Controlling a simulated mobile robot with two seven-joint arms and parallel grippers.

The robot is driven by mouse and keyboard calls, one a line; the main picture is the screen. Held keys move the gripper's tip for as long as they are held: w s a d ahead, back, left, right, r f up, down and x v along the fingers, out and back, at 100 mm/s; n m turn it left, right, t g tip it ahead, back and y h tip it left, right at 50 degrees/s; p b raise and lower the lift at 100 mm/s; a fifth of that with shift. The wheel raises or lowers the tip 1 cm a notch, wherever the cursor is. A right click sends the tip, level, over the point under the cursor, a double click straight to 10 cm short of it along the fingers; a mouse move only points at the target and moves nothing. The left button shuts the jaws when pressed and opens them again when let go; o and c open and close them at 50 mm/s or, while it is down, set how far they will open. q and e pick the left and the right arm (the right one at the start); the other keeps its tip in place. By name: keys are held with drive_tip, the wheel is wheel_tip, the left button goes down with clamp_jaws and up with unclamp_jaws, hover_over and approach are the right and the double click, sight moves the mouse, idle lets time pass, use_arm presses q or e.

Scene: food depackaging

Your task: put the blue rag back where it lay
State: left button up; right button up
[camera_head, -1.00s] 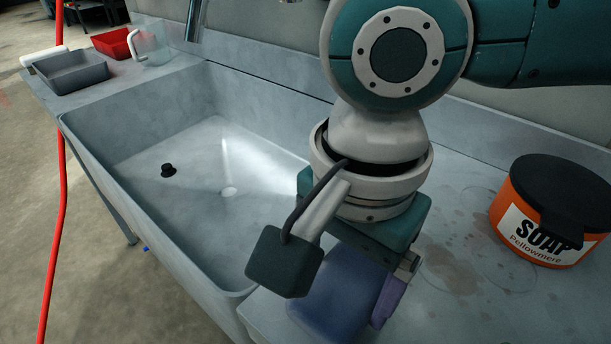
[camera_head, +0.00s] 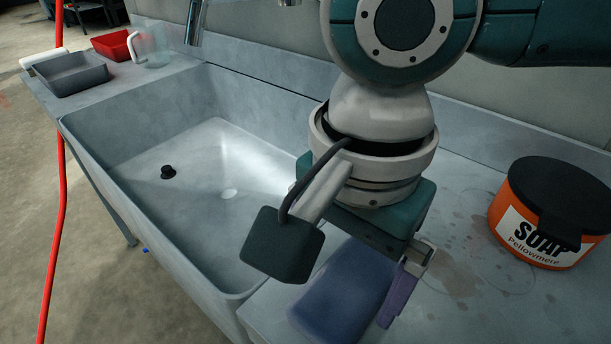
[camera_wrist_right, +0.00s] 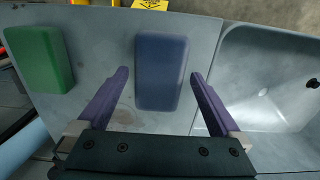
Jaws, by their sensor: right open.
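The blue rag (camera_head: 345,290) is a flat, block-like, rounded rectangle. It lies on the grey counter beside the sink, partly hidden by my right wrist in the head view. It also shows whole in the right wrist view (camera_wrist_right: 161,65). My right gripper (camera_head: 396,298) is above the rag, with one purple finger showing in the head view. In the right wrist view the gripper (camera_wrist_right: 159,74) is open, its fingers apart on either side of the rag with gaps to it. My left gripper is not in view.
The sink (camera_head: 205,165) is left of the rag, with a black plug (camera_head: 168,172) in it. An orange soap tub (camera_head: 515,230) stands to the right on the counter. A green block (camera_wrist_right: 42,60) lies beside the rag. Grey (camera_head: 75,80) and red (camera_head: 112,50) trays sit beyond the sink.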

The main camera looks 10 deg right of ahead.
sight(344, 288)
wheel_tip(344, 288, up, 10)
drive_tip(key=p, duration=0.1)
drive_tip(key=shift+f, duration=0.15)
